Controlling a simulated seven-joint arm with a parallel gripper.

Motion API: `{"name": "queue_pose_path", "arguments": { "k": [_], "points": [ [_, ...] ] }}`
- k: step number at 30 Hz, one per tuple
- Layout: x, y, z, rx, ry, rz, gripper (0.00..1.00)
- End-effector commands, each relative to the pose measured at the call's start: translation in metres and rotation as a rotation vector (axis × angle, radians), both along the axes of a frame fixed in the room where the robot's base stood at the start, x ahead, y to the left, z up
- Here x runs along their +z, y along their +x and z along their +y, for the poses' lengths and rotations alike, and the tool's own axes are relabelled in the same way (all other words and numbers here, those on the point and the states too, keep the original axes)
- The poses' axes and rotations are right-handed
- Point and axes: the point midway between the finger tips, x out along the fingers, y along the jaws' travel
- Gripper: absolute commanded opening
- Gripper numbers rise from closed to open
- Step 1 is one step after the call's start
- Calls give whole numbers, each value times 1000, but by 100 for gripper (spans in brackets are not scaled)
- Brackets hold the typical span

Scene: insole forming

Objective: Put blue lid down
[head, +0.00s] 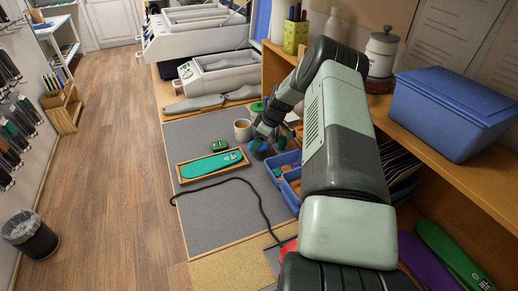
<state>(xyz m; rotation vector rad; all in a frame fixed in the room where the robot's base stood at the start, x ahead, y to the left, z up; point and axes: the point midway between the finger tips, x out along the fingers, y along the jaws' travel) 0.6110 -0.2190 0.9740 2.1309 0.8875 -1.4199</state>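My gripper (262,136) is at the far end of my arm, low over the right side of the grey work mat (210,222). A small dark blue round piece (259,147), perhaps the blue lid, shows right at the fingertips. Another bit of blue (282,142) shows just right of the gripper. The fingers are small and partly covered by my wrist, so I cannot tell whether they are shut on the blue piece or whether it touches anything below.
A beige mug (243,130), a small green item (220,146) and a wooden tray (182,170) with a green insole stand nearby. Blue bins (276,176) lie to the right. A black cable (252,188) crosses the mat. A large blue box (452,112) sits on the shelf.

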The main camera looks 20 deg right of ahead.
Motion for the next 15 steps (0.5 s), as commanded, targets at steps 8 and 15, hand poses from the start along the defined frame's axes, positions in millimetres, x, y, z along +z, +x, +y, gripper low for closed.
{"name": "queue_pose_path", "arguments": {
  "k": [8, 15],
  "points": [
    [-35, -1, 0, -1, 1, 3, 49],
    [-37, 0, 0, 0, -1, 1, 49]
  ]
}}
